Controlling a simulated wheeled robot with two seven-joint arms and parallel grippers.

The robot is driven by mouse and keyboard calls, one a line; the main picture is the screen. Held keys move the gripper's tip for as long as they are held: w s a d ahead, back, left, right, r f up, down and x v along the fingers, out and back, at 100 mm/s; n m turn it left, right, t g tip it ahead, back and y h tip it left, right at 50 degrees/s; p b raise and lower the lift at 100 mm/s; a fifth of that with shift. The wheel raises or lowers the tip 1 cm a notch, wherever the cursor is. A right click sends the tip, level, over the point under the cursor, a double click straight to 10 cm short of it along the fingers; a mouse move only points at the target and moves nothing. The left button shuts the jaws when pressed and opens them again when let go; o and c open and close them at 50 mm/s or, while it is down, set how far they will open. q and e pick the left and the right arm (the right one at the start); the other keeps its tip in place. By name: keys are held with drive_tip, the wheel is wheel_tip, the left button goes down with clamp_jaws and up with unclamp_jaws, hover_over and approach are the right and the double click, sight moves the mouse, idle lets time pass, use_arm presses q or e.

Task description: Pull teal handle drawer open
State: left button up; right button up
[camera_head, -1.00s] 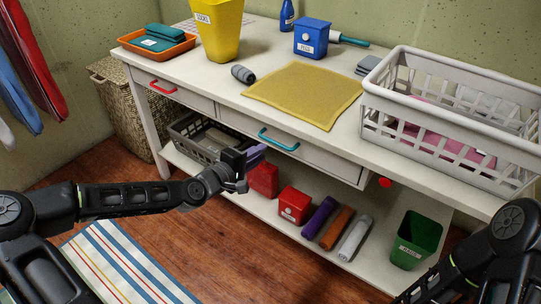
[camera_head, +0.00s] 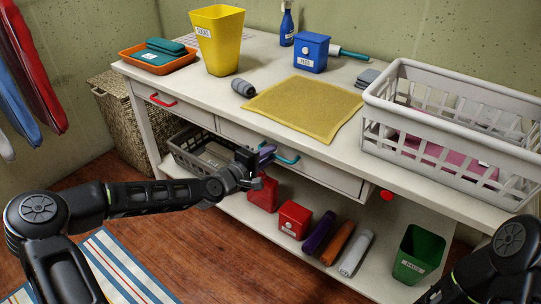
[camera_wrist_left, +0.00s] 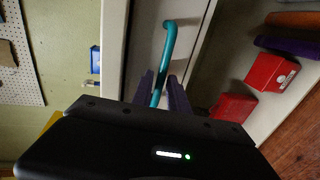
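The teal handle (camera_head: 289,160) is on the front of the right-hand drawer (camera_head: 325,178) under the white workbench top. The drawer front looks flush with the bench. My left gripper (camera_head: 266,153) is at the left end of the handle, partly hiding it. In the left wrist view, the teal handle (camera_wrist_left: 167,50) runs down between the two purple fingers of the left gripper (camera_wrist_left: 163,80). The fingers stand apart, one on each side of the handle, with no clear grip on it. Only links of my right arm show at lower right; its gripper is out of view.
A red-handled drawer (camera_head: 170,103) is to the left. The bench top holds a white basket (camera_head: 450,150), yellow mat (camera_head: 303,108) and yellow bin (camera_head: 217,45). The lower shelf holds red boxes (camera_head: 294,219), rolls and a green bin (camera_head: 417,252). The floor in front is clear apart from a striped rug (camera_head: 128,270).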

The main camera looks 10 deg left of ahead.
use_arm(q)
drive_tip(key=shift+w+d+f, duration=0.1)
drive_tip(key=shift+w+d, duration=0.1)
drive_tip(key=shift+w, duration=0.3)
drive_tip(key=shift+c, duration=0.2)
clamp_jaws()
idle(0.9)
